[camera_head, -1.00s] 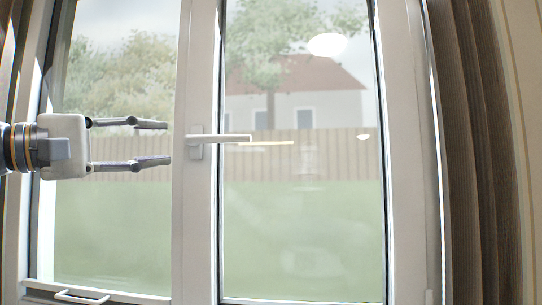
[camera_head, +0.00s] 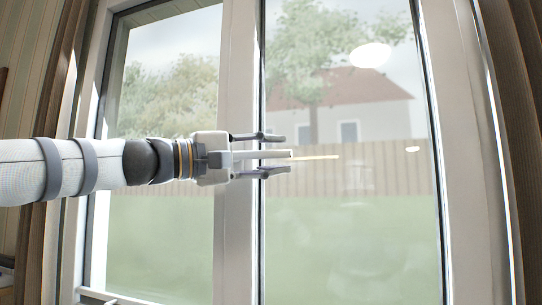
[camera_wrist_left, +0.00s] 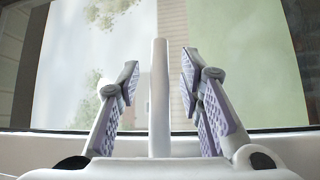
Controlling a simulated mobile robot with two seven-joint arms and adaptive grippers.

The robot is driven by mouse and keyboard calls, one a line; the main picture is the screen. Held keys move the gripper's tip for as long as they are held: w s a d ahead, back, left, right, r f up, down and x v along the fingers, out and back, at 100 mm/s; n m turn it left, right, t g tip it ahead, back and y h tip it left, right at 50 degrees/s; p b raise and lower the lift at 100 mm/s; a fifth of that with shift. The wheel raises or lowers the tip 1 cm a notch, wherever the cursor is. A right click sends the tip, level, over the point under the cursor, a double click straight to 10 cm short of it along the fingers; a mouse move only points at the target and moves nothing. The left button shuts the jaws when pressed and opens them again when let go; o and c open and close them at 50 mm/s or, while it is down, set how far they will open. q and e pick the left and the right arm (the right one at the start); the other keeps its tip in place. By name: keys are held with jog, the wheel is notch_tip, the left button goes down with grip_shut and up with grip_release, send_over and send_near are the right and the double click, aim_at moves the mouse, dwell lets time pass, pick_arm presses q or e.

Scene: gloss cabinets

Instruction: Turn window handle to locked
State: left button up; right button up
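The white window handle (camera_head: 278,153) lies horizontal in the head view, pointing right from the window's middle post. My left gripper (camera_head: 276,154) comes in from the left with one finger above the handle and one below. In the left wrist view the handle (camera_wrist_left: 159,95) stands between the two finger pads of the left gripper (camera_wrist_left: 160,88), with a gap visible on both sides. The gripper is open around the handle. The handle's base is hidden behind the gripper body. My right gripper is in neither view.
The white middle post (camera_head: 237,240) runs vertically behind the gripper. Glass panes (camera_head: 340,240) lie on both sides, with a fence and house beyond. A brown curtain (camera_head: 512,120) hangs at the right. A white window frame (camera_head: 463,150) borders the right pane.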

pick_arm(q)
grip_shut()
jog(key=shift+f, duration=0.2)
dwell(0.3)
jog(key=shift+w+a+f+m+g+y, duration=0.1)
jog(key=shift+a+f+m+g+y, duration=0.2)
jog(key=shift+f+m+y, duration=0.45)
jog(key=shift+w+a+f+m+g+y, duration=0.15)
jog(key=shift+f+m+g+y, duration=0.15)
jog(key=shift+f+m+y, duration=0.5)
jog(key=shift+a+f+m+g+y, duration=0.25)
jog(key=shift+f+m+g+y, duration=0.05)
jog(key=shift+f+m+y, duration=0.45)
